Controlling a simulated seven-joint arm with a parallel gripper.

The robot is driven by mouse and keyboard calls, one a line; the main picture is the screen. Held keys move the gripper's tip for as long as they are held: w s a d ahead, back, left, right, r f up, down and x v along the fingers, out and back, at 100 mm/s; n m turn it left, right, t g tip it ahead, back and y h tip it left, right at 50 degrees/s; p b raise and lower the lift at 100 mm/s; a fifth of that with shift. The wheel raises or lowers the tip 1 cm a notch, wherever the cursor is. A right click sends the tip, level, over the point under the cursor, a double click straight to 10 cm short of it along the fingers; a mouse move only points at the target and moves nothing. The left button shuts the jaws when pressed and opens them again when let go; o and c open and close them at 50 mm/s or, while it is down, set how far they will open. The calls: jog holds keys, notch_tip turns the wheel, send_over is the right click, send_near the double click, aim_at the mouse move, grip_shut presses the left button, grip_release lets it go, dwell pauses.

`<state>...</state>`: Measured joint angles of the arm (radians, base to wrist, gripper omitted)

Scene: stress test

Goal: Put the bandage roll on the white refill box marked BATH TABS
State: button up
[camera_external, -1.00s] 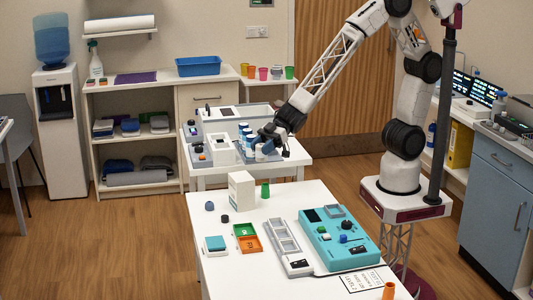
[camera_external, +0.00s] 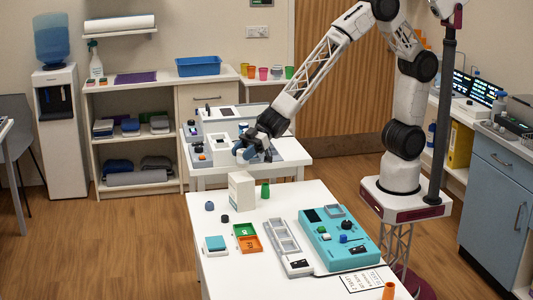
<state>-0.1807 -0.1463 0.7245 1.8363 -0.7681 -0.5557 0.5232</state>
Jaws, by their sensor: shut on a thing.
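My gripper (camera_external: 249,153) is over the front part of the far white table, pointing down. It is shut on a small pale thing (camera_external: 242,156), which looks like the bandage roll; the dark fingers hide much of it. A plain white upright box (camera_external: 241,190) stands at the back edge of the near table, in front of and below my gripper. No marking can be read on it, so I cannot tell whether it is the BATH TABS box.
A green cup (camera_external: 265,190) stands right of the upright box.

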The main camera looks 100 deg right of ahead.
aim_at(238, 164)
jog(key=shift+w, duration=0.2)
jog(key=shift+w+a+f, duration=0.1)
jog(key=shift+w+f, duration=0.1)
jog(key=shift+f, duration=1.6)
jog(key=shift+f, duration=0.15)
jog(key=o, duration=0.9)
jog(key=shift+s+r, duration=0.1)
jog(key=shift+r, duration=0.1)
jog(key=shift+v, duration=1)
jog(key=v, duration=1)
jog(key=shift+f, duration=0.1)
